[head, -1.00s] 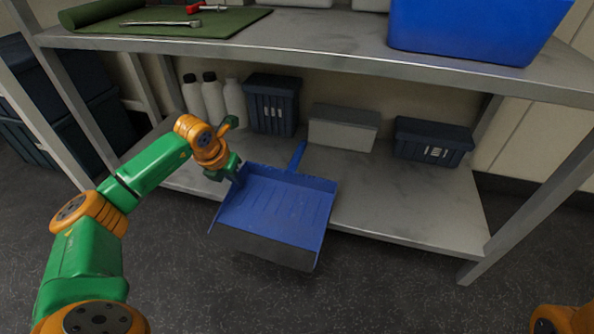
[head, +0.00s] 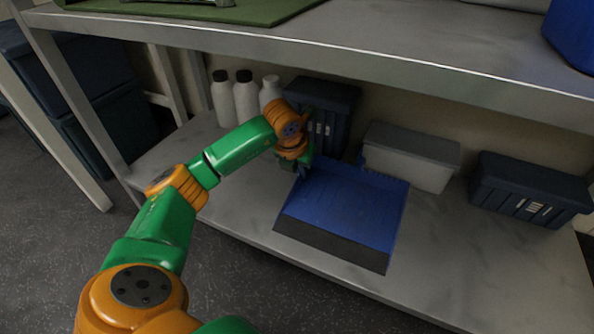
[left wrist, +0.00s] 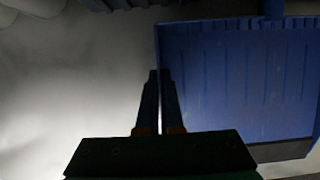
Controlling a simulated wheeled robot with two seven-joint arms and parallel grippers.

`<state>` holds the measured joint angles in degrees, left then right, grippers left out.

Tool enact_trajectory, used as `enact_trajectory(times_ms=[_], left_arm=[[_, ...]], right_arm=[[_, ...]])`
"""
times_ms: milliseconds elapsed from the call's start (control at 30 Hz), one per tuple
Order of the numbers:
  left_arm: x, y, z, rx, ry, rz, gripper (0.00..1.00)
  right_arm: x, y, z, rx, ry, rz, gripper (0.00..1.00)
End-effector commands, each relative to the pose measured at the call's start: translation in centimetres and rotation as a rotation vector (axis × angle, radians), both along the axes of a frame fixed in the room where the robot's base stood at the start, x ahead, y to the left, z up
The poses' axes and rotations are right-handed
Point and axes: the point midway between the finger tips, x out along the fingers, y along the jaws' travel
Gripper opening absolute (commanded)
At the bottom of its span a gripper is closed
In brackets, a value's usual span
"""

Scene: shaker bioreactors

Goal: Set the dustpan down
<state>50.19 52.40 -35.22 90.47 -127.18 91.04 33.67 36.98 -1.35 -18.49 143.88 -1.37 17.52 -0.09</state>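The blue dustpan (head: 345,210) is over the lower shelf (head: 480,260), its dark front lip towards the shelf's front edge. Whether it rests on the shelf or hangs just above it, I cannot tell. My left gripper (head: 303,172) is at the dustpan's left side. In the left wrist view the two fingers (left wrist: 160,75) are close together, with the left side wall of the dustpan (left wrist: 235,75) between their tips. The dustpan's handle is mostly hidden in the head view. My right gripper is out of view.
Behind the dustpan stand white bottles (head: 246,96), a dark blue bin (head: 335,95) and a grey box (head: 410,155). Another dark bin (head: 527,188) stands at the right. The upper shelf (head: 400,60) overhangs. Bare shelf lies right of the dustpan.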

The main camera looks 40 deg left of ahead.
Motion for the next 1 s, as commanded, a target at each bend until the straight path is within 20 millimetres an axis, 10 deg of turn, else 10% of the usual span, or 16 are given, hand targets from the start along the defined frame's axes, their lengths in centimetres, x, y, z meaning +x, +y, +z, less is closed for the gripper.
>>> enact_trajectory(times_ms=[233, 367, 633, 1000], left_arm=[[-0.1, 0.0, -0.1, 0.000, 0.003, 0.001, 0.00], [-0.1, 0.0, -0.1, 0.000, 0.003, 0.000, 0.34], [-0.1, 0.0, 0.1, 0.000, 0.003, 0.000, 0.34], [-2.5, -0.5, 6.9, 0.001, 0.002, -0.001, 0.34]], right_arm=[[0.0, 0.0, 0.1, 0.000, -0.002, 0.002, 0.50], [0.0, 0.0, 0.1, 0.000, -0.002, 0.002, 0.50], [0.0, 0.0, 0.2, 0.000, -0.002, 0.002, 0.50], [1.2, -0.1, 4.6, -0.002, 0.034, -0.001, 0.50]])
